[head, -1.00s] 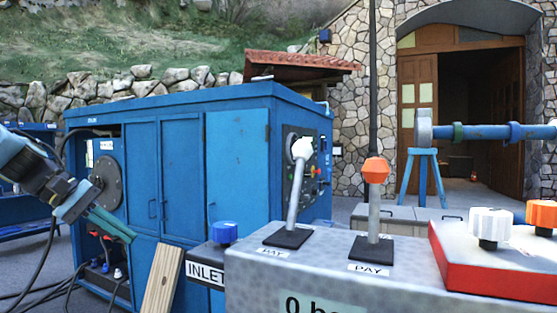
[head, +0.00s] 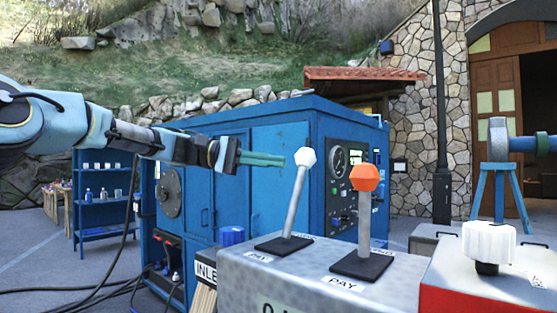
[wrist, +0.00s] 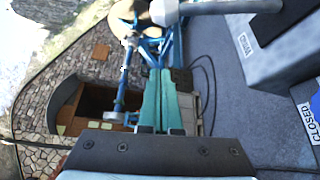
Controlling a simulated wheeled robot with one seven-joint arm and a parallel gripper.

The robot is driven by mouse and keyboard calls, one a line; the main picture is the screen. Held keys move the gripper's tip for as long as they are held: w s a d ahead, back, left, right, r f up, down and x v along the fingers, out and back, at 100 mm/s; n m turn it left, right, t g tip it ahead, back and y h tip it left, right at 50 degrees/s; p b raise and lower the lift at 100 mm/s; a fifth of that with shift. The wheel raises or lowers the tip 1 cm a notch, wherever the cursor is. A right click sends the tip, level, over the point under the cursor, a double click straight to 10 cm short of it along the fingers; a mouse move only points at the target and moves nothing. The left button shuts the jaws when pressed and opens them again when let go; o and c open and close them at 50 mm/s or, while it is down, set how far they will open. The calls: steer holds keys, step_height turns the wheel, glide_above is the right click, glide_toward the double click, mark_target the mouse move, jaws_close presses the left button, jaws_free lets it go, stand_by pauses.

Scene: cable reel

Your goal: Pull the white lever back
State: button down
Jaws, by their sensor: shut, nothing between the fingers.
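The white lever (head: 295,198) has a white faceted knob (head: 306,157) and a grey shaft on a dark base plate, leaning slightly right on a grey control box (head: 235,262). My gripper (head: 284,160) comes in from the left with its green fingers level and shut, nothing between them. The fingertips are just left of the knob, with a small gap in the head view; the depth gap is unclear. In the wrist view the knob (wrist: 164,12) and shaft cross the top edge, beyond the shut fingertips (wrist: 160,74).
An orange-knobbed lever (head: 365,205) stands right of the white one on the same box. A red box with a white knob (head: 489,245) is further right. A blue cabinet (head: 285,135) stands behind. A blue knob (head: 231,236) sits left of the levers.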

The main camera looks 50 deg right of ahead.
mark_target(301, 162)
steer(key=s+p, duration=0.3)
steer(key=s, duration=0.4)
steer(key=shift+s+a+b, duration=0.1)
steer(key=shift+a+b, duration=0.15)
steer(key=shift+b, duration=0.05)
stand_by(0.3)
steer(key=shift+a+r+m+b, duration=0.2)
steer(key=shift+a+m+b, duration=0.1)
steer(key=shift+b, duration=0.25)
steer(key=shift+a, duration=0.1)
steer(key=a+r+m+g+h+b, duration=0.1)
steer(key=a+m+g+b, duration=0.3)
steer(key=b, duration=2.2)
steer(key=shift+a+r+m+g, duration=0.15)
steer(key=shift+a+m+g, duration=0.15)
steer(key=shift+a+m, duration=2.65)
